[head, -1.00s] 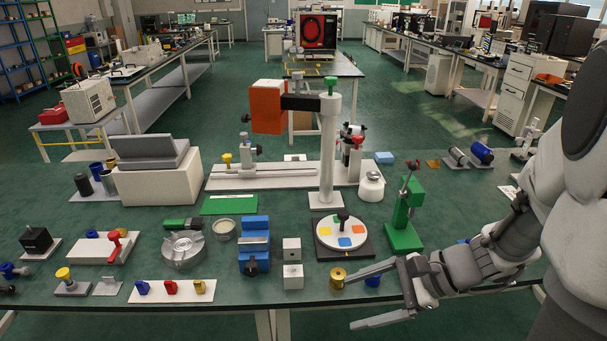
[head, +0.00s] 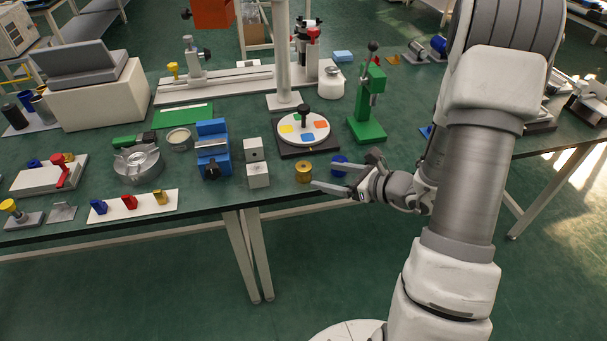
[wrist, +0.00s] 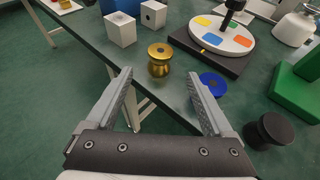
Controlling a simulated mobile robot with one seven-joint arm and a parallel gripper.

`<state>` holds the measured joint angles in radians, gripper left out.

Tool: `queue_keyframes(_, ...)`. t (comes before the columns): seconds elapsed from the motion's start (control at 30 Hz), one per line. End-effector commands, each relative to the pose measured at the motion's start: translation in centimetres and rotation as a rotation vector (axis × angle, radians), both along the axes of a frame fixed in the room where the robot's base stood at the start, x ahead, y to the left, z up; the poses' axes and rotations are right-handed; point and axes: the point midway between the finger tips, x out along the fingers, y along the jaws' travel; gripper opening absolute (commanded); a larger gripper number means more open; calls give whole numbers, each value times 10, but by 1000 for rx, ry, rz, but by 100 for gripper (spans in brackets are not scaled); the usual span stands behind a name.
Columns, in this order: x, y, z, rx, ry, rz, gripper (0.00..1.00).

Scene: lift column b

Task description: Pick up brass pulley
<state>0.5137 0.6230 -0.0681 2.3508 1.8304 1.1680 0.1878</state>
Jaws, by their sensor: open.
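The brass pulley (head: 304,173) is a gold, grooved spool standing near the front edge of the green bench. In the wrist view the brass pulley (wrist: 159,60) stands upright, ahead of the gap between my fingertips. My gripper (head: 322,178) is open and empty, just to the right of the pulley and near the bench edge. In the wrist view my gripper's fingers (wrist: 160,75) are spread wide. A blue spool (wrist: 212,84) stands close by the right fingertip. The fingers do not appear to touch the pulley.
Two pale blocks (head: 258,176) stand left of the pulley. Behind it is a dial plate (head: 304,130) with coloured patches on a dark base. A green press stand (head: 367,130) rises behind right. A black spool (wrist: 272,131) stands at right in the wrist view.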

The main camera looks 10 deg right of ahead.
Motion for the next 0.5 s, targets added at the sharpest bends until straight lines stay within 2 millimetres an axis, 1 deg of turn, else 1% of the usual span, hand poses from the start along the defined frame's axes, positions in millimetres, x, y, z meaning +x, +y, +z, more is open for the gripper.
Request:
queue_keyframes(0.03,7,7,-6,1,2,4,86)
queue_keyframes(0.1,15,12,-9,-1,1,2,86)
queue_keyframes(0.37,28,23,-16,-1,1,2,86)
queue_keyframes(0.5,44,37,-25,0,0,4,86)
